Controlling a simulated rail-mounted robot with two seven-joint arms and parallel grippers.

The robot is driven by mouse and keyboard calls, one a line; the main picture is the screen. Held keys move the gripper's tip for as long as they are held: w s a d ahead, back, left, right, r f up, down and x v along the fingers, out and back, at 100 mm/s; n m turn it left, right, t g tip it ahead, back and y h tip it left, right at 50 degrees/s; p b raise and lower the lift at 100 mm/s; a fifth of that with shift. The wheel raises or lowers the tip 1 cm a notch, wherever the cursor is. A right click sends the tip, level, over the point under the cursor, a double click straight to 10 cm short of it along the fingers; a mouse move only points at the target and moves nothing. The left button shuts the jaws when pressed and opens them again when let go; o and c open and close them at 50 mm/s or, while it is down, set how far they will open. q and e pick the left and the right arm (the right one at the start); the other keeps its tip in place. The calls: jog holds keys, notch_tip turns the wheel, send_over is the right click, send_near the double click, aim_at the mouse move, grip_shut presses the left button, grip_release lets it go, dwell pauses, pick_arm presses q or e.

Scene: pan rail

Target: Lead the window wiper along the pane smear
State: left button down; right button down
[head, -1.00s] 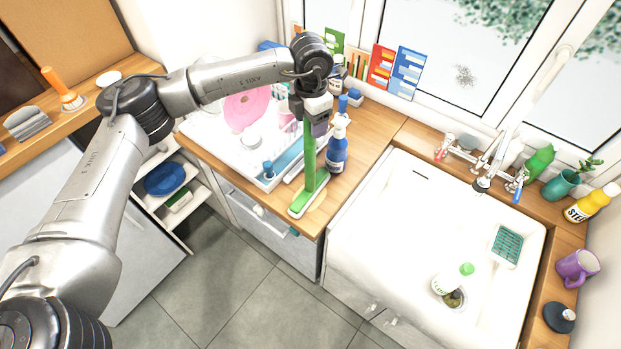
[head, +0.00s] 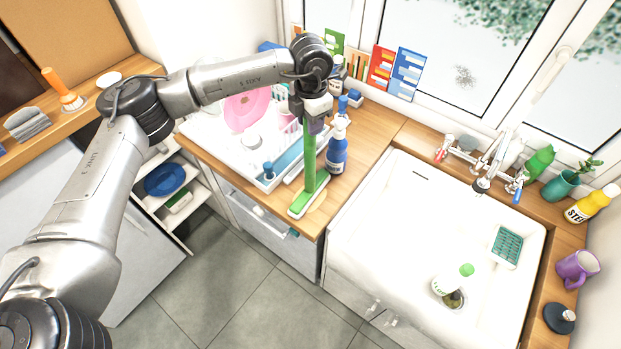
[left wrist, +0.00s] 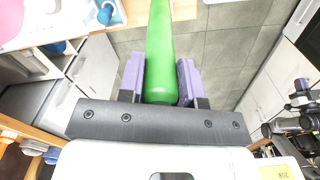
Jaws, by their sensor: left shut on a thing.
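The window wiper (head: 309,165) has a green handle and a green and white head (head: 309,198) at its lower end. It stands nearly upright above the wooden counter, close to the counter's front corner; I cannot tell whether the head touches the wood. My left gripper (head: 311,118) is shut on the upper handle. In the left wrist view the purple finger pads (left wrist: 158,80) press on both sides of the green handle (left wrist: 160,50). A grey speckled smear (head: 464,76) shows on the window pane (head: 440,45) at the upper right. My right gripper is not in view.
A blue spray bottle (head: 337,150) stands just right of the wiper. A white dish tray (head: 215,140) with a pink plate is to the left. The white sink (head: 400,220) holds a bottle (head: 453,280). A faucet (head: 490,160) and coloured cards (head: 408,73) stand below the window.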

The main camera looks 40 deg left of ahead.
pick_arm(q)
jog(key=shift+r+p, duration=1.05)
jog(key=shift+r, duration=0.7)
jog(key=shift+r+p, duration=0.95)
jog(key=shift+r, duration=0.8)
jog(key=shift+r, duration=0.1)
jog(key=shift+r+p, duration=1.65)
jog(key=shift+r, duration=0.8)
